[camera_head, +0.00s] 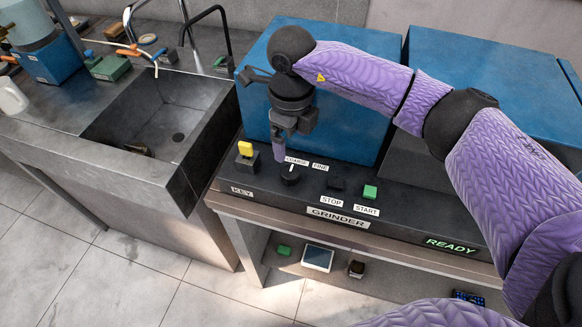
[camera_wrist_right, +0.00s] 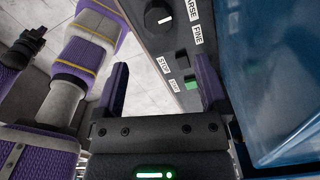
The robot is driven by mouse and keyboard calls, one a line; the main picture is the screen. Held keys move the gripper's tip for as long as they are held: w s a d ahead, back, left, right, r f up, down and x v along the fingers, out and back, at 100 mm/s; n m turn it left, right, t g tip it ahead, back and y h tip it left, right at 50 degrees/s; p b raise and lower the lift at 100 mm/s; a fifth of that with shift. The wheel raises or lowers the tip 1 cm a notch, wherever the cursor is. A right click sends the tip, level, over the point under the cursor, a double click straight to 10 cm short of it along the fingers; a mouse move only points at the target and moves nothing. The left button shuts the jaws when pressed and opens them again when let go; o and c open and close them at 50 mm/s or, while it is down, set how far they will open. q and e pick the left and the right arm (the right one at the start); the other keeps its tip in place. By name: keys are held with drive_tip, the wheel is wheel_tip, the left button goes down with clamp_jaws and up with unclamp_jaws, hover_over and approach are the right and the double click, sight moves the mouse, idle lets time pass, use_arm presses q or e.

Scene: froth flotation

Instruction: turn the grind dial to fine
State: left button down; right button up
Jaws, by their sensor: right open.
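The grind dial (camera_head: 290,177) is a round black knob with a white pointer mark on the grinder panel. It also shows in the right wrist view (camera_wrist_right: 158,17). The COARSE label (camera_head: 297,160) and the FINE label (camera_head: 320,167) are behind it. The mark points toward the label side; I cannot tell exactly which label it meets. My right gripper (camera_head: 281,154) hangs just above and slightly left of the dial, apart from it. In the right wrist view its two purple fingers (camera_wrist_right: 161,85) are wide apart with nothing between them.
The yellow key switch (camera_head: 246,149) is left of the dial. The black STOP button (camera_head: 336,184) and green START button (camera_head: 370,192) are to its right. A READY display (camera_head: 450,245) is lit. The blue housing (camera_head: 345,110) rises behind the panel. A sink (camera_head: 160,120) is at left.

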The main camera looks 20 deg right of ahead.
sight(291, 172)
wheel_tip(291, 172, down, 10)
drive_tip(key=shift+r+b, duration=0.15)
drive_tip(key=shift+b, duration=0.4)
drive_tip(key=shift+a, duration=0.1)
clamp_jaws()
